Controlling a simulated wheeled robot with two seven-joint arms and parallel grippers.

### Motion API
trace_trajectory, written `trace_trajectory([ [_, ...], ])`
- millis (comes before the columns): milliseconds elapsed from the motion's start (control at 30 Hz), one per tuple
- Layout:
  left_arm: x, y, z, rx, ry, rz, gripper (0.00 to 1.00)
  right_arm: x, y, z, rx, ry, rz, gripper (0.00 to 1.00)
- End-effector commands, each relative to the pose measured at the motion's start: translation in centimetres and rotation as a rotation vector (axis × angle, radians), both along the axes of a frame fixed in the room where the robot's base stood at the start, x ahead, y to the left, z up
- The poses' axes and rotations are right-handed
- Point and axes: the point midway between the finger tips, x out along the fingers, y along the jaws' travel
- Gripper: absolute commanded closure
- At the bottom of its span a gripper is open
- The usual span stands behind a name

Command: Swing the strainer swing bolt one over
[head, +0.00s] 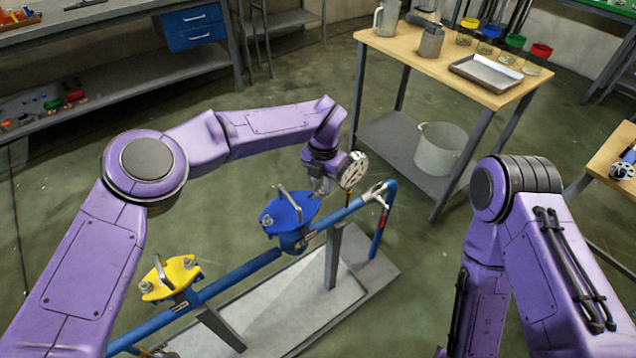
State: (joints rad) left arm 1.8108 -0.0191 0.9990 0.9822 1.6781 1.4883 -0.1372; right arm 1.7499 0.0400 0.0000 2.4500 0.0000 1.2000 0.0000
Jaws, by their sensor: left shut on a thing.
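A blue strainer (290,236) sits in a blue pipe run, with a blue lid (287,214) on top and a grey bar handle (291,201) standing up from it. One swing bolt with a nut (267,220) shows at the lid's left end. My left gripper (321,190) reaches down from above at the lid's right end. It is shut on the swing bolt there, which the fingers mostly hide. My right arm comes in from the right and bends downward; its gripper is out of view.
A yellow-lidded strainer (172,279) is farther left on the same pipe. A pressure gauge (355,170) stands close to the right of my left gripper. The pipe stands on a grey base plate (372,287). A wooden-topped table (400,58) with vessels is behind; open floor lies between.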

Motion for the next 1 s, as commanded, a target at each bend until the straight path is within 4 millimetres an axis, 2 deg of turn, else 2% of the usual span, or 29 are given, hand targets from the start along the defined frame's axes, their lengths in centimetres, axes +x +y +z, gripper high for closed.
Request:
trace_trajectory([
  [200, -0.12, -0.88, -0.7, -0.004, 0.01, -0.007, 1.0, 0.0, 0.0, -0.29, 0.0, 0.0, 0.0, 1.0],
  [733, -0.3, -1.13, -0.97, -0.004, 0.019, -0.009, 1.0, 0.0, 0.0, -0.35, 0.0, 0.0, 0.0, 1.0],
  [767, -0.31, -1.13, -0.98, -0.004, 0.019, -0.009, 0.74, 0.0, 0.0, -0.35, 0.0, 0.0, 0.0, 1.0],
  [800, -0.32, -1.13, -0.98, -0.004, 0.019, -0.009, 0.65, 0.0, 0.0, -0.35, 0.0, 0.0, 0.0, 1.0],
  [1000, -0.11, -0.9, -0.84, -0.002, 0.014, -0.004, 0.65, 0.0, 0.0, -0.32, 0.0, 0.0, 0.0, 1.0],
])
